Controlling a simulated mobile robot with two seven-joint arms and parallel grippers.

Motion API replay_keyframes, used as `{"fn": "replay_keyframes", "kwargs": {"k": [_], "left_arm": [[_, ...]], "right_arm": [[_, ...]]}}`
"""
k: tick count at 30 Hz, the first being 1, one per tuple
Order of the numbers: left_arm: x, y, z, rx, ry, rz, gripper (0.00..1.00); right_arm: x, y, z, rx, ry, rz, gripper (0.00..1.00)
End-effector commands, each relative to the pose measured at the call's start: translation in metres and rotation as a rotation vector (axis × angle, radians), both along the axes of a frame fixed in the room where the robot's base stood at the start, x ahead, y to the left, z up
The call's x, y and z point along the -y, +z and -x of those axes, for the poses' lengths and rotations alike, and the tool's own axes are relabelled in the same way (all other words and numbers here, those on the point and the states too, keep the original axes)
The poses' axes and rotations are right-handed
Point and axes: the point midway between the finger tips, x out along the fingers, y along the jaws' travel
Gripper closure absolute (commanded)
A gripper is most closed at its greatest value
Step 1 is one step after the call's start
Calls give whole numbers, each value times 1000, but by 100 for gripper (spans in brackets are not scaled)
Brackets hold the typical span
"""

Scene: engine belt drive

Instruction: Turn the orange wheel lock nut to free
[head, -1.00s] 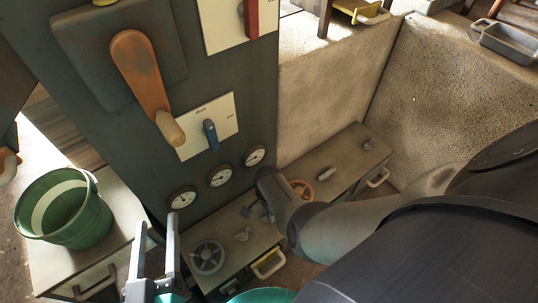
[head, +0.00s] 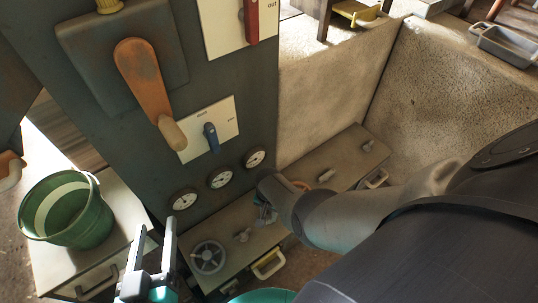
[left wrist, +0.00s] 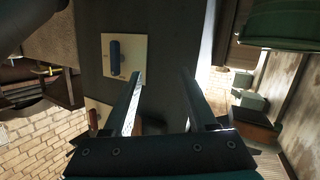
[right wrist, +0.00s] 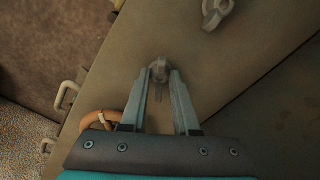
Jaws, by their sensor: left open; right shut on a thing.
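The orange wheel (head: 302,185) lies on the low grey cabinet top, mostly hidden behind my right arm in the head view. Part of its rim shows in the right wrist view (right wrist: 100,119), beside my left-hand finger. My right gripper (right wrist: 161,74) is shut on a small grey lock nut (right wrist: 159,65) on the cabinet top near the orange wheel. In the head view this gripper (head: 266,214) points down at the cabinet, and the nut is hidden there. My left gripper (head: 155,228) is open and empty, in front of the dark panel; its fingers also show in the left wrist view (left wrist: 163,74).
A grey wheel (head: 208,257) and a grey wing nut (head: 242,235) sit on the cabinet's near part. The dark panel holds an orange lever (head: 142,75), a blue handle (head: 211,137) and gauges (head: 220,178). A green bucket (head: 67,210) stands at left.

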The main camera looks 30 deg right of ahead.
Motion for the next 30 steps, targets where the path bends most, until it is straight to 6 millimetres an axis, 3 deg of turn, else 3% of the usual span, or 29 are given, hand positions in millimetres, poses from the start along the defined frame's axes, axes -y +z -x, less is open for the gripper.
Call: {"fn": "replay_keyframes", "kwargs": {"k": [30], "left_arm": [[-7,-8,-1,-80,-1,-52,42]], "right_arm": [[1,-1,0,1,887,3,100]]}}
